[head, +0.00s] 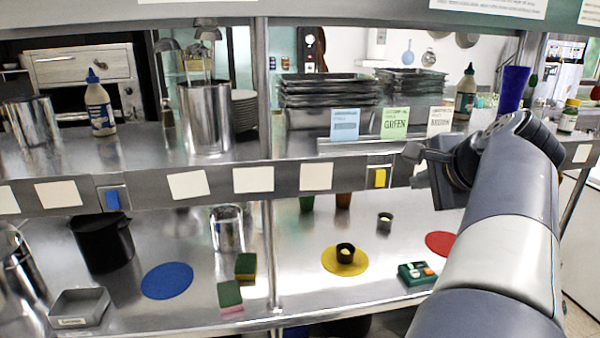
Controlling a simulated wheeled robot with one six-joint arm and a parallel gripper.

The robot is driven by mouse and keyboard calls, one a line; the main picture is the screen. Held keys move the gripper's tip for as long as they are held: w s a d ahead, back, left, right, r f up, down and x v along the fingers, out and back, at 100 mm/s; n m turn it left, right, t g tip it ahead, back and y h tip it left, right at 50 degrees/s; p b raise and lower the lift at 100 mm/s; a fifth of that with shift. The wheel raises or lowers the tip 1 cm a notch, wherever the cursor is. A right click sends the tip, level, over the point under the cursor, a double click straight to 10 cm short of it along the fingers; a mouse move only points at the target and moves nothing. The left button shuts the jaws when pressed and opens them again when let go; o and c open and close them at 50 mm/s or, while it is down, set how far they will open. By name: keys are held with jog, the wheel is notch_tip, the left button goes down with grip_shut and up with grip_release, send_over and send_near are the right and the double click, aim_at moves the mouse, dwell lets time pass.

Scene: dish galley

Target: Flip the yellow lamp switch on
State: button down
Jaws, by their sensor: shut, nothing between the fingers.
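The yellow switch (380,178) is a small yellow rocker in a pale plate on the front edge of the steel shelf, right of the middle post. My gripper (413,154) is just to the right of the switch, near the shelf edge, with its fingers pointing left. It looks shut and empty, and a gap shows between it and the switch in the picture. How far apart they are in depth I cannot tell. No lamp can be made out for certain.
A blue switch (112,199) sits on the same edge at left. Blank labels (253,180) line the edge. Sign cards (395,122) and stacked trays (328,98) stand above. Below are a yellow mat (330,267) with a small cup, sponges (245,266) and a green box (417,273).

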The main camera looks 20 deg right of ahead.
jog(key=p, duration=0.2)
send_near(381, 184)
notch_tip(381, 184, down, 3)
jog(key=w, duration=0.3)
jog(key=w+d+p, duration=0.1)
jog(key=shift+w+f, duration=0.35)
jog(key=shift+w, duration=0.05)
jog(key=shift+d, duration=0.1)
jog(key=shift+w+f, duration=0.1)
jog(key=shift+w+f, duration=0.1)
jog(key=shift+w, duration=0.05)
